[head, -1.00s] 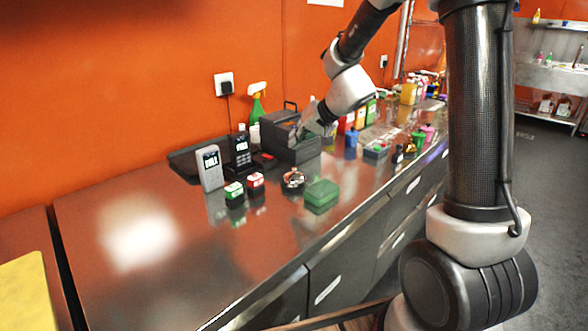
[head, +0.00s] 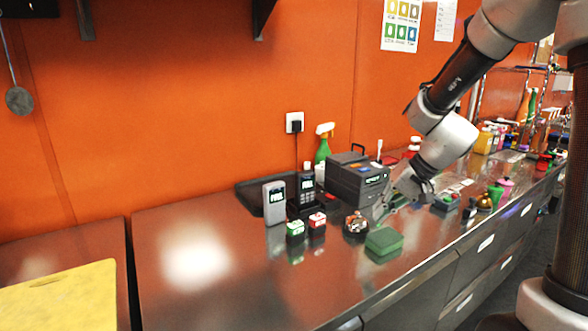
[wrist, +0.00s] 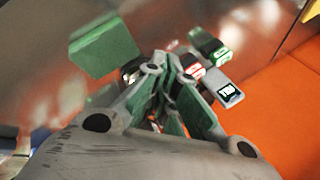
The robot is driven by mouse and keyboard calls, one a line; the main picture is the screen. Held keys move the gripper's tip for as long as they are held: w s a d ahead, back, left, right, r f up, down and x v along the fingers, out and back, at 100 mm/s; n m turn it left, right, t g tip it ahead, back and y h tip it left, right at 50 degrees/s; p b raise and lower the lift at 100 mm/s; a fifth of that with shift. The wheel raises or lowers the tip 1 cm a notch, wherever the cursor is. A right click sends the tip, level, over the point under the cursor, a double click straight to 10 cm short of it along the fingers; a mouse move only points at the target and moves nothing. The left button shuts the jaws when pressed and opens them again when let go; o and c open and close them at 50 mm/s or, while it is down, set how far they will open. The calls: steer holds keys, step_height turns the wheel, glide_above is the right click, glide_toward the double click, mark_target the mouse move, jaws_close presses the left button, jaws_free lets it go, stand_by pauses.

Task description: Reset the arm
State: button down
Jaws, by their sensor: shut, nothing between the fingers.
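My gripper (head: 386,208) hangs from my bent arm above the metal counter (head: 210,285), in front of the dark grey box-shaped machine (head: 352,182). In the wrist view its two green-lined fingers (wrist: 170,100) are shut with nothing between them. A green box (head: 383,241) lies on the counter just below and left of the gripper in the head view. It also shows at the upper left of the wrist view (wrist: 104,46). A small round dark container (head: 356,224) stands beside the green box.
A grey handheld device (head: 274,203), a dark device in a stand (head: 307,188) and small green (head: 295,228) and red (head: 317,219) boxes stand left of the gripper. A green spray bottle (head: 323,148) is behind. The counter's left part is clear; a yellow board (head: 60,300) lies farther left.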

steer(key=s+d+r+h, duration=0.1)
steer(key=s+d+r, duration=0.2)
steer(key=s, duration=0.4)
steer(key=s+d+r+n+h, duration=0.1)
steer(key=s+d+r, duration=0.3)
steer(key=s, duration=0.4)
steer(key=s+d+r+n+t+h, duration=0.1)
steer(key=s+d+r+h, duration=0.2)
steer(key=s, duration=0.4)
steer(key=shift+s+d+r, duration=0.3)
steer(key=shift+d+r, duration=0.15)
steer(key=shift+d, duration=0.6)
